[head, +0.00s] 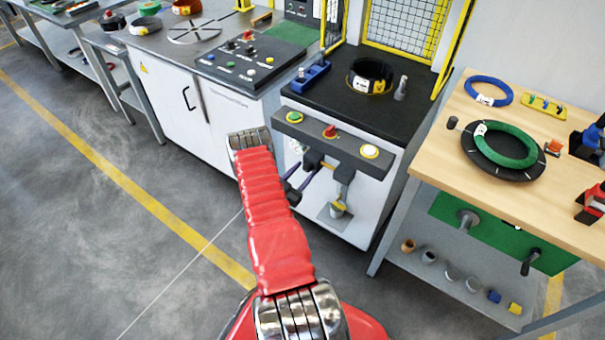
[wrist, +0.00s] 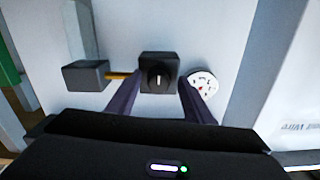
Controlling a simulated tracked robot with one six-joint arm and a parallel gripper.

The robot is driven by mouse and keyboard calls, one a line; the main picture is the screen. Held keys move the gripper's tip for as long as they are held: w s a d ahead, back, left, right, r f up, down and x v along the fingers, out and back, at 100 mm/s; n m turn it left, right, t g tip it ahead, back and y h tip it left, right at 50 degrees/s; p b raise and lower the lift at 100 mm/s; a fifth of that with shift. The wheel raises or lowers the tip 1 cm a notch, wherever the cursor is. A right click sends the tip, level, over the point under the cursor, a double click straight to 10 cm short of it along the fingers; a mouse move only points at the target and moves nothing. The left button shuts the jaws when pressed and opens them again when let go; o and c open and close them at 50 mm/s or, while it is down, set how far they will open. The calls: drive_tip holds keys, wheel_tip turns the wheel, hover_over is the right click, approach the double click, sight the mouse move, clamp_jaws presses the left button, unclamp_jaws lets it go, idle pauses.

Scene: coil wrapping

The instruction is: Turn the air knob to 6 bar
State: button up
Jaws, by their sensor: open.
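The air knob (wrist: 158,78) is a black block with a round face and a white pointer mark, on a light panel. It also shows in the head view (head: 313,158), below the button bar. A round white gauge (wrist: 203,82) with red and dark marks sits beside it; its reading is too small to make out. My gripper (wrist: 160,90) is open, with one dark purple finger on each side of the knob. Whether the fingers touch it I cannot tell. In the head view my gripper (head: 300,178) reaches toward the cabinet front.
A yellow pipe (wrist: 120,76) joins the knob block to a second black block (wrist: 85,75). A grey button bar (head: 330,142) overhangs the knob. A wooden bench (head: 440,155) stands at right. The floor at left is clear.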

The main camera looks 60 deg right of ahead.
drive_tip(key=w+a, duration=0.2)
drive_tip(key=a, duration=1.1)
drive_tip(key=shift+a, duration=0.3)
drive_tip(key=shift+f, duration=0.1)
